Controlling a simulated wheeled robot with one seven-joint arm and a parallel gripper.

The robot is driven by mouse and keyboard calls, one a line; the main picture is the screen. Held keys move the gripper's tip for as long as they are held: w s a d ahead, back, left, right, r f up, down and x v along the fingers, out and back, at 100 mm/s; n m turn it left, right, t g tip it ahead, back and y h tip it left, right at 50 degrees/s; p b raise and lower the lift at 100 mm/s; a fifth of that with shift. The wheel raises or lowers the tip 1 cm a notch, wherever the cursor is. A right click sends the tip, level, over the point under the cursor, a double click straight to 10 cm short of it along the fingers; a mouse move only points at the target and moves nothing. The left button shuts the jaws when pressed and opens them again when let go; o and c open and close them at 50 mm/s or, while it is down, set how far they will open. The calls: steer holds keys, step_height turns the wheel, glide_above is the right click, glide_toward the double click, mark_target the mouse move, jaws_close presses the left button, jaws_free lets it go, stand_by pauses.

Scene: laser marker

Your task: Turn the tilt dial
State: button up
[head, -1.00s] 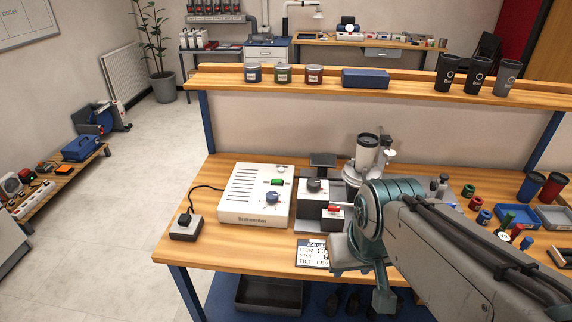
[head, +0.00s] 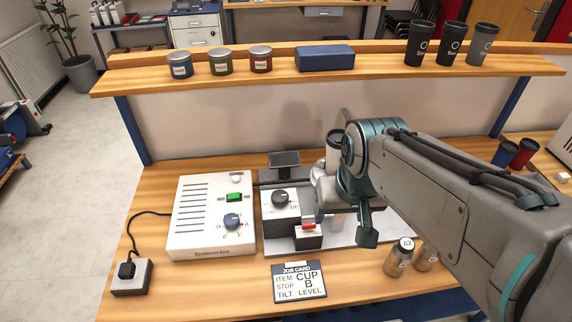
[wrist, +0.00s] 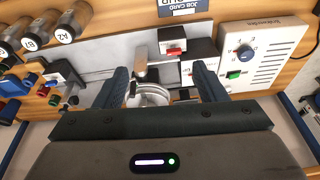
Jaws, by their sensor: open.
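A black dial (head: 280,197) sits on top of a grey block, with "UP" marked beside it; it may be the tilt dial. A blue dial (head: 232,221) with letters around it is on the white control box (head: 187,248). It also shows in the wrist view (wrist: 245,53). The job card (head: 299,282) reads item cup, stop B, tilt level. My gripper (wrist: 161,78) is open, its two fingers spread above the silver round fixture (wrist: 150,96). The black dial cannot be made out in the wrist view.
A red button (head: 308,226) is in front of the black dial; a green switch (head: 235,197) is on the white box. A pale cup (head: 334,150) stands behind my wrist. Small labelled bottles (head: 401,256) stand front right. A shelf (head: 130,81) runs above the bench.

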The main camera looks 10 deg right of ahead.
steer(key=w+a+r+m+g+p, duration=0.2)
steer(key=w+a+m, duration=0.2)
steer(key=w, duration=0.6)
steer(key=m+g+p, duration=0.1)
steer(key=m, duration=0.3)
glide_toward(280, 195)
step_height(280, 195, down, 9)
steer(key=shift+a+f+p, duration=0.1)
steer(key=shift+a+p, duration=0.05)
steer(key=shift+p, duration=0.9)
steer(key=c, duration=1)
